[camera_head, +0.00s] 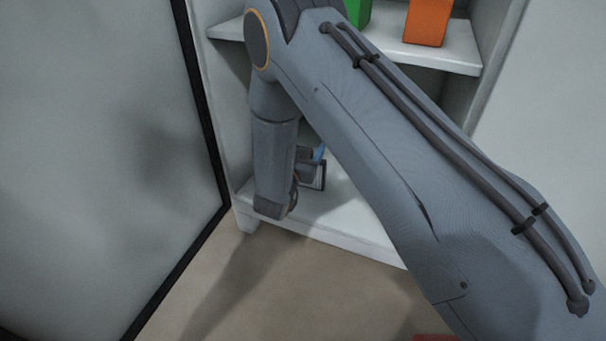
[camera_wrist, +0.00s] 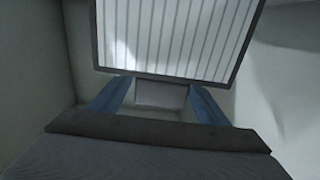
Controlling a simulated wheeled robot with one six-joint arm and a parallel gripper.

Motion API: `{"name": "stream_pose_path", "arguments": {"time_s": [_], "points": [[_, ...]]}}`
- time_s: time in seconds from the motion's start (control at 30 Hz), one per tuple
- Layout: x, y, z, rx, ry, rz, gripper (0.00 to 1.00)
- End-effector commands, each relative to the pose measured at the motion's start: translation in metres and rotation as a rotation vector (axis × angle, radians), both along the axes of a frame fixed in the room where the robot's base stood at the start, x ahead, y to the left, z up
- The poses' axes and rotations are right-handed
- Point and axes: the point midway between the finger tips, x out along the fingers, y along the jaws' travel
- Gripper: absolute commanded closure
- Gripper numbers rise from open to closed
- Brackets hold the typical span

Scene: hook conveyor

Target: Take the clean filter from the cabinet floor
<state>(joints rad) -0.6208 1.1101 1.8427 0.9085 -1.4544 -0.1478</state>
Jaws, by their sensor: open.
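The clean filter (camera_wrist: 175,38) has white pleats in a dark grey frame. It fills the upper middle of the wrist view, and its top is cut off. A small grey tab (camera_wrist: 160,94) shows at its lower edge. My gripper (camera_wrist: 160,86) is open, with one blue finger on each side of the tab; I cannot tell whether they touch it. In the head view my arm hides most of the filter, and a dark frame edge (camera_head: 323,174) shows beside a blue finger above the cabinet floor (camera_head: 345,218).
The cabinet's side walls stand close around my gripper. A dark-edged pale panel (camera_head: 90,130) stands at the left.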

Motion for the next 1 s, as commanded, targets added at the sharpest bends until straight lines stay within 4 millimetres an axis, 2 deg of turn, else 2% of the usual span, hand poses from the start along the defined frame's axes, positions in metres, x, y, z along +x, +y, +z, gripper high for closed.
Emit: {"name": "stream_pose_path", "arguments": {"time_s": [0.1, 0.3, 0.63, 0.87, 1.0], "points": [[0.008, -0.002, -0.001, 0.0, 0.0, 0.0, 0.31], [0.007, -0.002, 0.0, -0.001, 0.001, 0.001, 0.33], [0.007, -0.002, 0.0, -0.001, 0.001, 0.001, 0.89], [0.007, -0.002, 0.001, 0.0, 0.0, 0.001, 0.89], [0.007, -0.002, 0.015, 0.0, 0.0, 0.0, 0.89]]}}
